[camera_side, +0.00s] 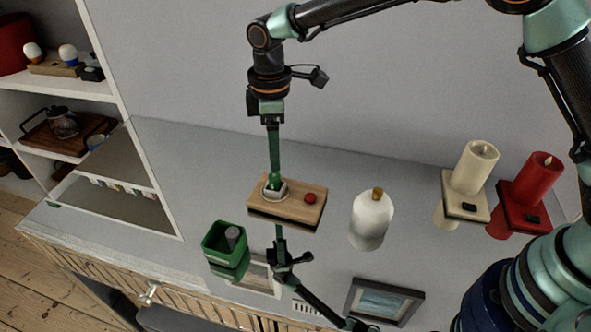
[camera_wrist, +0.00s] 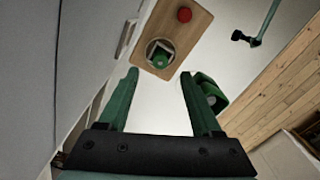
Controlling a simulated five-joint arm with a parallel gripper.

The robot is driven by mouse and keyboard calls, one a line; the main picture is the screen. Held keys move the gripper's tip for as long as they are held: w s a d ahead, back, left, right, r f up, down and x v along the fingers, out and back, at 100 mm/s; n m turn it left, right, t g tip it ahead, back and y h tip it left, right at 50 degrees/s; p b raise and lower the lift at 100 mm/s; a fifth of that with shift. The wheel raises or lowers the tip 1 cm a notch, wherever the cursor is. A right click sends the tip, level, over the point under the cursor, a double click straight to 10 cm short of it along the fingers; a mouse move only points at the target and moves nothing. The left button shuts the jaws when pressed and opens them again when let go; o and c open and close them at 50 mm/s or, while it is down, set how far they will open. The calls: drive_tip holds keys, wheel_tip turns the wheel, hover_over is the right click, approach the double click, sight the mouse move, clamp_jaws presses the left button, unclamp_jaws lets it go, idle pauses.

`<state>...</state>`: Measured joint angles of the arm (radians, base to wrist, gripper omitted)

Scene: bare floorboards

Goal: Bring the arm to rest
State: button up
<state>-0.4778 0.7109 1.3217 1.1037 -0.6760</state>
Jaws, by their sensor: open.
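My gripper (camera_side: 273,178) points straight down over a wooden block (camera_side: 307,213) on a glossy grey top in the side view. In the wrist view my gripper (camera_wrist: 159,75) has its two green fingers apart. Between and beyond the fingertips, a green piece (camera_wrist: 161,60) sits in a pale square-edged socket in the wooden block (camera_wrist: 187,38). A red button (camera_side: 310,198) is on the same block; it also shows in the wrist view (camera_wrist: 184,14). The side view does not clearly show whether the fingertips touch the green piece.
A green box (camera_side: 212,243) with a grey cylinder stands front left of the block. A white bottle (camera_side: 372,215) stands to the right. A cream candle (camera_side: 473,168) and red candle (camera_side: 536,180) stand farther right. A dark picture frame (camera_side: 415,296) is at front. Shelves (camera_side: 70,88) stand left.

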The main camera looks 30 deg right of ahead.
drive_tip(key=s+d+r+m+t, duration=0.1)
drive_tip(key=s+d+r+m, duration=0.2)
drive_tip(key=d+r, duration=0.35)
drive_tip(key=s+d+r+m+t, duration=0.2)
drive_tip(key=d+r+m, duration=0.1)
drive_tip(key=d+r, duration=0.35)
drive_tip(key=s+d+m+t, duration=0.2)
drive_tip(key=s+d+m, duration=0.5)
drive_tip(key=s+d, duration=0.3)
drive_tip(key=shift+s+d+r+t, duration=0.2)
drive_tip(key=shift+s+t, duration=0.1)
drive_tip(key=shift+s, duration=0.55)
